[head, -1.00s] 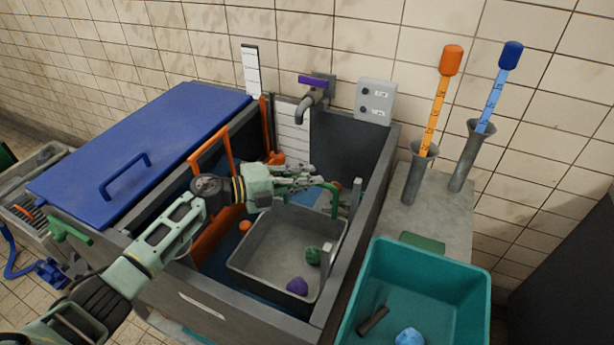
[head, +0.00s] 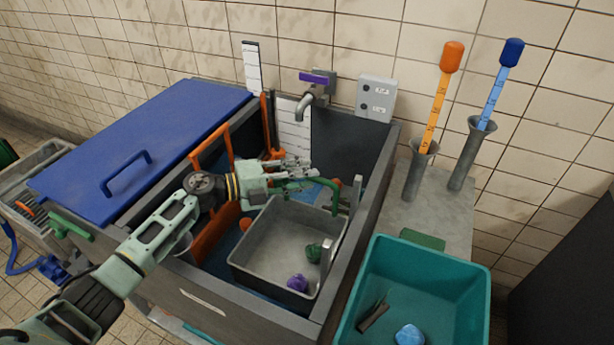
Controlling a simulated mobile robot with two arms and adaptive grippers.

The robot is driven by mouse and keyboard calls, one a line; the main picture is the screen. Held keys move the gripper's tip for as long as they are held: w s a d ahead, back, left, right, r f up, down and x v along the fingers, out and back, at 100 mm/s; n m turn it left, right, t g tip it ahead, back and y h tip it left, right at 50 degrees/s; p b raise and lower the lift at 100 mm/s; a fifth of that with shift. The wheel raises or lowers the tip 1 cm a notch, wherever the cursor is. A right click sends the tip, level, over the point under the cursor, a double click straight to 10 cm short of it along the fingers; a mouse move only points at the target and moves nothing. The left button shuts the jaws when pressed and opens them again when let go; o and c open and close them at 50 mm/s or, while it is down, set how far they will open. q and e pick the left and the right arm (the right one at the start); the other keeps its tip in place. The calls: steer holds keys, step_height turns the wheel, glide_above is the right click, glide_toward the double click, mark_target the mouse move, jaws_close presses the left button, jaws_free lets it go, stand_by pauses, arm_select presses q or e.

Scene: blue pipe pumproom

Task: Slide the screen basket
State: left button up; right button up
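The grey screen basket (head: 268,262) sits inside the dark grey tank (head: 235,312), towards its right side. A green lump (head: 314,253) and a purple lump (head: 297,283) lie in it. A green bar (head: 330,190), apparently a handle, shows at the basket's far edge. My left gripper (head: 302,170) reaches in from the left over the tank, just above and beside this bar. Its fingers look apart with nothing between them; contact with the bar cannot be told. My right gripper is not in view.
A blue lid (head: 150,130) covers the tank's left part. Orange panels (head: 213,235) stand left of the basket. A tap (head: 312,95) is on the back wall. A teal bin (head: 460,285) and two holders with orange and blue sticks stand on the right.

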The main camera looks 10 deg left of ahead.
arm_select(q)
steer(key=v, duration=1)
steer(key=shift+s+a, duration=0.2)
steer(key=shift+a, duration=0.05)
steer(key=shift+d+r, duration=0.1)
steer(key=shift+c, duration=0.2)
